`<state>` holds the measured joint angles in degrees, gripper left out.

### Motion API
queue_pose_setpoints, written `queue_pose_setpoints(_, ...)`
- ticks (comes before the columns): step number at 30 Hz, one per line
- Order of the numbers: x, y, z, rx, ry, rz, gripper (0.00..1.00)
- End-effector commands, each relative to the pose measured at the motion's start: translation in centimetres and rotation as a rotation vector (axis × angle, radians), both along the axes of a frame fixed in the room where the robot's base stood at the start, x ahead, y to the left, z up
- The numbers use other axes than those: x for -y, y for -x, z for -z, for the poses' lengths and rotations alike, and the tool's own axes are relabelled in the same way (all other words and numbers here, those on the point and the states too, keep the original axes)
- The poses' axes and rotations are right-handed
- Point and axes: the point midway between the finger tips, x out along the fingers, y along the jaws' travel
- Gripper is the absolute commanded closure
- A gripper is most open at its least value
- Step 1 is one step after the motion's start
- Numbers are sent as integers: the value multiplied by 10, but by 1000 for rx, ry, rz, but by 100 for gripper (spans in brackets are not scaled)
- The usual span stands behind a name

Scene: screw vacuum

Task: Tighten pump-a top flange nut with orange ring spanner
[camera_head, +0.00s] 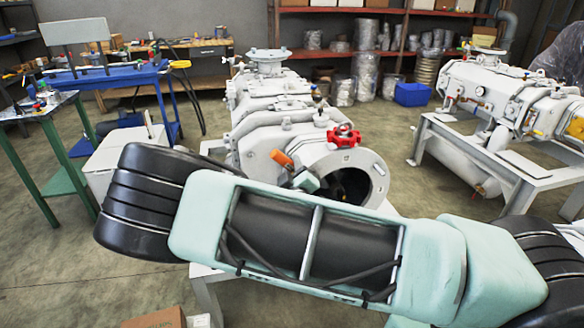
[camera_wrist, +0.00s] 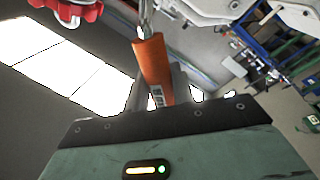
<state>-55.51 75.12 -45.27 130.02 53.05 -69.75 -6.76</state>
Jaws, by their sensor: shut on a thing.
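The orange spanner (camera_wrist: 152,66) has an orange handle and a bare metal shaft that runs out of the top of the wrist view. Its orange handle (camera_head: 282,159) also shows beside the pump's round front opening in the head view. My gripper (camera_wrist: 160,94) is shut on the handle; its mint body (camera_head: 306,181) is partly hidden behind my forearm. The near pump (camera_head: 270,115) is pale grey, with a round flange (camera_head: 266,58) on top at its far end. I cannot make out the spanner's ring end or the nut it would fit.
A red handwheel (camera_head: 344,136) sits on the pump, close right of the spanner; it also shows in the wrist view (camera_wrist: 75,10). A second pump (camera_head: 490,88) stands on a frame at right. A blue bench (camera_head: 105,76) and green-legged table (camera_head: 40,108) are at left.

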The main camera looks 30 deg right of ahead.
Motion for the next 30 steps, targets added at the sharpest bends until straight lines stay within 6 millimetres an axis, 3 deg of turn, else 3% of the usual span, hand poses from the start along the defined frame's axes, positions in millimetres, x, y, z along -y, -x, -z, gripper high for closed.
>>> queue_pose_setpoints(30, 3, -11, 0, 1, 0, 1, 100)
